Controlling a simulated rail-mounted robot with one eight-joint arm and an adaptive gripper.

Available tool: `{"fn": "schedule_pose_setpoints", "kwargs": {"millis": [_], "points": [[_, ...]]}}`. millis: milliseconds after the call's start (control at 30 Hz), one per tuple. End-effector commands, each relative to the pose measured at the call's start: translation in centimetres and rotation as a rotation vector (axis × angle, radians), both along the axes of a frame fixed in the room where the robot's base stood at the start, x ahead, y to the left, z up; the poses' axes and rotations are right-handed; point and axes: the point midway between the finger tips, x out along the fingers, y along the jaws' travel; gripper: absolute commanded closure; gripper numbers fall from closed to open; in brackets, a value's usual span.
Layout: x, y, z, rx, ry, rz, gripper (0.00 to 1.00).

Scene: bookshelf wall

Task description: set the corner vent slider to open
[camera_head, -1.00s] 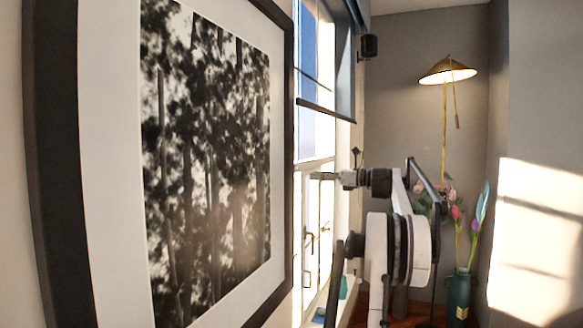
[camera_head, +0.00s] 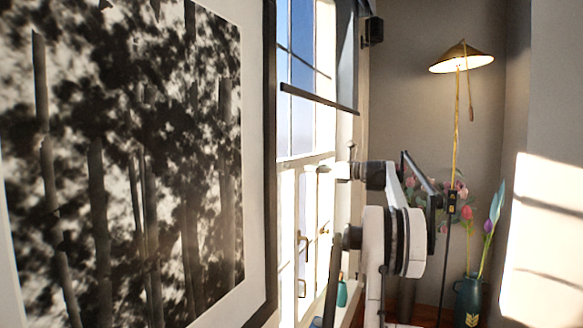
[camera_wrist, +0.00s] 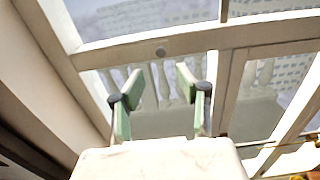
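My gripper (camera_wrist: 158,75) is open in the wrist view, its two greenish fingers apart with nothing between them. It faces a pale window frame (camera_wrist: 205,42).
A large framed black-and-white picture (camera_head: 262,150) hangs close on the left. A brass lamp (camera_head: 461,58) and a teal vase (camera_head: 468,298) with flowers stand in the back right corner. A black box (camera_head: 374,31) is mounted high beside the window. Window handles (camera_head: 302,265) stick out below.

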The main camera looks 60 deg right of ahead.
Motion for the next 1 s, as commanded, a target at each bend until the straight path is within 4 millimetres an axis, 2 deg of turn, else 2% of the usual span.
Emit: {"fn": "schedule_pose_setpoints", "kwargs": {"millis": [33, 200, 500, 667, 933, 1000], "points": [[1.1, 0.3, 0.1, 0.0, 0.0, 0.002, 0.67], [4.2, 0.9, 0.1, 0.0, 0.0, 0.002, 0.67], [8.1, 1.7, 0.1, 0.0, 0.0, 0.001, 0.67], [8.9, 1.8, 0.0, 0.0, 0.0, -0.001, 0.67], [9.0, 1.8, 0.0, 0.0, 0.0, -0.001, 0.67], [9.0, 1.8, 0.0, 0.0, 0.0, -0.001, 0.75]]}}
